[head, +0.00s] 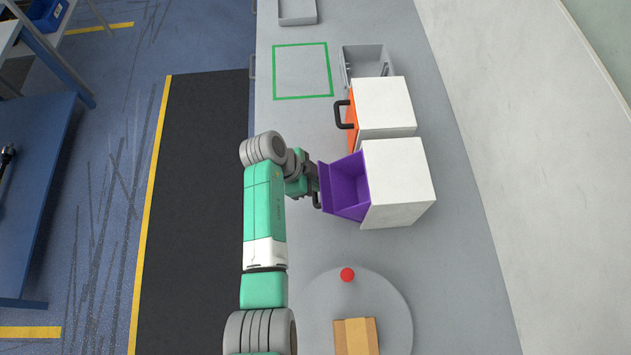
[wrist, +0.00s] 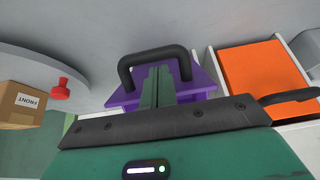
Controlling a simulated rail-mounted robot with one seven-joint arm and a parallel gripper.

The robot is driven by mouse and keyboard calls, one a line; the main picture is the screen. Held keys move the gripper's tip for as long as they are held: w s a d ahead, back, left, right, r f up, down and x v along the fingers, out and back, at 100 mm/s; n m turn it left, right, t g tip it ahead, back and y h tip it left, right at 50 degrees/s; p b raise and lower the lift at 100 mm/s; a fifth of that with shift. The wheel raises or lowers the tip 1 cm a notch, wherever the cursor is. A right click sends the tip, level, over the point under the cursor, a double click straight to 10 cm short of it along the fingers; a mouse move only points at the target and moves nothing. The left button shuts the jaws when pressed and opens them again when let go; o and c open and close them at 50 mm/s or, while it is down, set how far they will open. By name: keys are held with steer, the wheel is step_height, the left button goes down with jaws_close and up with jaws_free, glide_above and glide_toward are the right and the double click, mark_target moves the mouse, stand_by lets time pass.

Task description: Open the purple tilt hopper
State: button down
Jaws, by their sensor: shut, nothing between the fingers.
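The purple tilt hopper (head: 347,188) is tilted out from the front of a white cabinet (head: 398,182), and its hollow inside shows from above. In the wrist view, its purple front (wrist: 201,82) shows behind my fingers. Its black handle (wrist: 150,54) arches around the far end of my fingers there. My gripper (wrist: 158,84) is shut with nothing held, its fingers side by side at the handle's opening. Whether they touch the handle I cannot tell. In the head view, my gripper (head: 313,184) is at the hopper's left, outer edge, and its fingertips are mostly hidden.
An orange-fronted white cabinet (head: 385,108) with a black handle stands beside it, farther up the bench. A grey tray (head: 347,64) and a green square outline (head: 303,71) lie beyond. A round grey turntable (head: 395,307) below carries a cardboard box (head: 356,337) and a red knob-like piece (head: 347,274).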

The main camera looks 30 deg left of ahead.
steer(key=a+p+v, duration=0.1)
steer(key=p+v, duration=0.5)
steer(key=v, duration=0.4)
steer(key=shift+s+f, duration=0.3)
steer(key=shift+f, duration=0.1)
